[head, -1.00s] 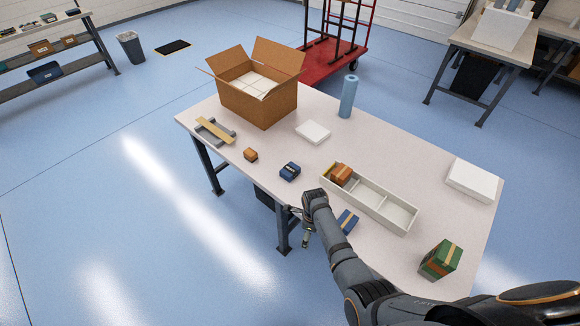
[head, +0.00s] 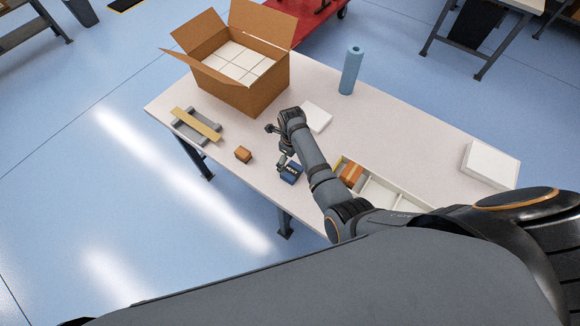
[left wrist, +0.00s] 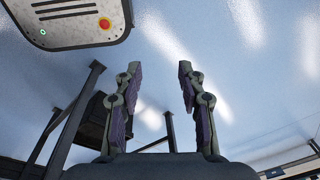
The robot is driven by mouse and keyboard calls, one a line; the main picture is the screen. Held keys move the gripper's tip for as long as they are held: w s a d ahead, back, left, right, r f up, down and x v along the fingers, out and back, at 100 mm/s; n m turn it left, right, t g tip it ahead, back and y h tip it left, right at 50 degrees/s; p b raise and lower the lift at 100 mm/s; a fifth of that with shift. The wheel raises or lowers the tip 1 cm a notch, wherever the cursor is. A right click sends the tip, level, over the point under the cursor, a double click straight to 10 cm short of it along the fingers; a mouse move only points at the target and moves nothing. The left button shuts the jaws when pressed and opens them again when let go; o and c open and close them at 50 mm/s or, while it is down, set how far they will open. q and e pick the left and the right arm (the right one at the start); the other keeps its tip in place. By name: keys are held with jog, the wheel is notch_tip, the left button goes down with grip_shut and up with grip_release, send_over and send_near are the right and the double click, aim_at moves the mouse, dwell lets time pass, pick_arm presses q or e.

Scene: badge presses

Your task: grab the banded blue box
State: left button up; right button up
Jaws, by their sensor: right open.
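A small blue box with pale print on its side (head: 291,173) sits on the table near its front edge. The blue box with a tan band, seen earlier beside the divided tray, is hidden now behind my arm. My right gripper (head: 277,146) is open and empty, with its fingers spread just behind and left of the printed blue box; whether one touches it I cannot tell. My left gripper (left wrist: 158,75) shows only in the left wrist view, open and empty, with floor and table legs beyond it.
A white divided tray (head: 408,203) holds an orange-brown box (head: 350,174).

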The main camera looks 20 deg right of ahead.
aim_at(292, 171)
jog(key=f+b, duration=0.2)
jog(key=f, duration=0.1)
jog(key=shift+s+b, duration=0.35)
jog(key=shift+b, duration=0.05)
jog(key=shift+w+f+b, duration=0.2)
jog(key=shift+f+b, duration=0.6)
jog(key=shift+f, duration=0.05)
jog(key=shift+w+f, duration=0.35)
jog(key=shift+f, duration=0.05)
jog(key=shift+s+f+b, duration=0.1)
jog(key=shift+f+b, duration=0.15)
jog(key=shift+b, duration=0.35)
notch_tip(292, 171, down, 4)
jog(key=b, duration=0.5)
jog(key=shift+d+f+b, duration=0.15)
jog(key=shift+f+b, duration=0.1)
jog(key=shift+b, duration=0.1)
jog(key=shift+r, duration=0.15)
jog(key=shift+c, duration=1.2)
jog(key=c, duration=0.7)
pick_arm(q)
notch_tip(292, 171, down, 12)
jog(key=shift+w+r, duration=0.2)
jog(key=shift+w, duration=0.1)
pick_arm(e)
jog(key=c, duration=0.6)
